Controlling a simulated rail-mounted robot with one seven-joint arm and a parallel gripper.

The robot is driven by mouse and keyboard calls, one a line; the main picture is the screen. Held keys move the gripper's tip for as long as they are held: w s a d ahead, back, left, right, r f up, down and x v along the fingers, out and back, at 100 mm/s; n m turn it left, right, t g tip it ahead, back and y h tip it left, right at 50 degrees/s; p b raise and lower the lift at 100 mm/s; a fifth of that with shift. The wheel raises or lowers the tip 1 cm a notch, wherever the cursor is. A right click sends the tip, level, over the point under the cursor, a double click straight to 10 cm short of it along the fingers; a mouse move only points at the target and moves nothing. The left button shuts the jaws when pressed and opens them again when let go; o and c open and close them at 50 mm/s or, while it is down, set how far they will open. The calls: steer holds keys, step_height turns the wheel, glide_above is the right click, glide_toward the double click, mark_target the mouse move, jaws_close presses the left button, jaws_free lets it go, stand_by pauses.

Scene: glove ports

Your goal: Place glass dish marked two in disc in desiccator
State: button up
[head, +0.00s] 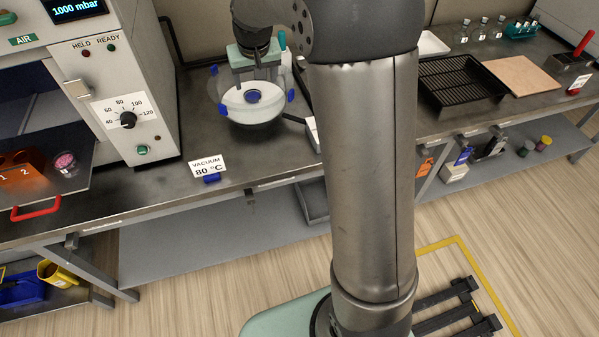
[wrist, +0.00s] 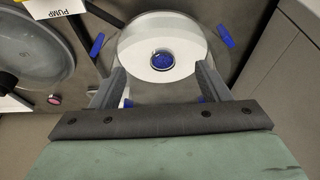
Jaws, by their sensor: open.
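The desiccator is a round glass vessel with blue clips and a white disc (head: 270,109), on the bench in the head view. The disc fills the upper middle of the wrist view (wrist: 190,30). A small round dish with blue contents (wrist: 163,60) sits at the middle of the disc; it also shows in the head view (head: 253,96). I cannot read a number on it. My gripper (wrist: 160,78) is open and points down over the disc, its fingers apart on either side of the dish. In the head view my gripper (head: 257,62) is above the desiccator, fingertips unclear.
An oven (head: 110,80) stands at the left. A glass dish with pink contents (head: 65,163) is by an orange block marked 1 and 2 (head: 20,172). A vacuum sign (head: 207,167) stands at the bench front. A large round glass piece (wrist: 35,50) lies beside the desiccator.

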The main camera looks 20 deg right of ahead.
steer(key=s+f+g, duration=0.1)
steer(key=s+f, duration=0.1)
steer(key=s, duration=1.5)
steer(key=s+f+n+g, duration=0.1)
steer(key=s+g, duration=0.1)
steer(key=s, duration=1.5)
steer(key=shift+s+a+f, duration=0.15)
steer(key=shift+s+f, duration=0.05)
steer(key=shift+f, duration=0.15)
